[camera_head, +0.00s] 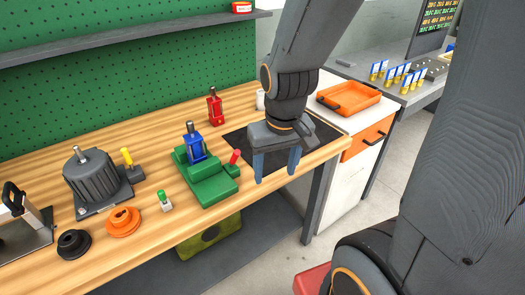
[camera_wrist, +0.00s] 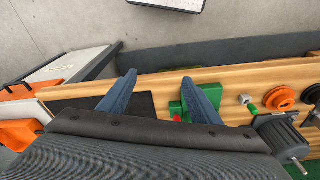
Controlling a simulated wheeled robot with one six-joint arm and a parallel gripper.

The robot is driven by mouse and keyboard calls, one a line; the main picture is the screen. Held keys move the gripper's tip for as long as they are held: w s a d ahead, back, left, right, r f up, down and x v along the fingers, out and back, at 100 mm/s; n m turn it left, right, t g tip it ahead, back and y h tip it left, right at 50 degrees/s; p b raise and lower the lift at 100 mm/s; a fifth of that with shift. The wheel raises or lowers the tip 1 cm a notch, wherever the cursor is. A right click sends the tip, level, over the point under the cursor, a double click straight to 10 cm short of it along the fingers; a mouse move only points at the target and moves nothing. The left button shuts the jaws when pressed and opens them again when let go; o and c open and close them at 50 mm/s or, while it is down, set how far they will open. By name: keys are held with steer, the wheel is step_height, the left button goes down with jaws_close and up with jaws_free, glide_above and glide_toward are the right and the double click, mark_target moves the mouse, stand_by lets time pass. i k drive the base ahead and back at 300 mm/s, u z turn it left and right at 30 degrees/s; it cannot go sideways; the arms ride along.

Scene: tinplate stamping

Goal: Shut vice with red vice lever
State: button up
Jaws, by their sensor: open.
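The green vice (camera_head: 207,183) stands on the wooden bench, with a blue part (camera_head: 195,146) upright in it. The red vice lever (camera_head: 234,157) sticks up at the vice's right end. My gripper (camera_head: 276,172) is open, fingers pointing down, to the right of the lever near the bench's front edge and apart from it. In the wrist view my gripper (camera_wrist: 158,85) shows its two blue fingers spread with nothing between them. There the vice (camera_wrist: 187,104) is partly hidden behind the right finger, and a bit of the red lever (camera_wrist: 177,118) shows beside it.
A black mat (camera_head: 318,134) lies on the bench under my arm. A red part (camera_head: 215,107) stands behind the vice. A small green-topped piece (camera_head: 164,200), an orange ring (camera_head: 123,222) and a grey motor (camera_head: 92,180) are to the left. An orange tray (camera_head: 349,97) sits on the right cabinet.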

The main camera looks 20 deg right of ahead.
mark_target(234, 159)
steer(key=k, duration=0.5)
steer(key=u, duration=1.5)
steer(key=i, duration=0.9)
steer(key=z, duration=1.95)
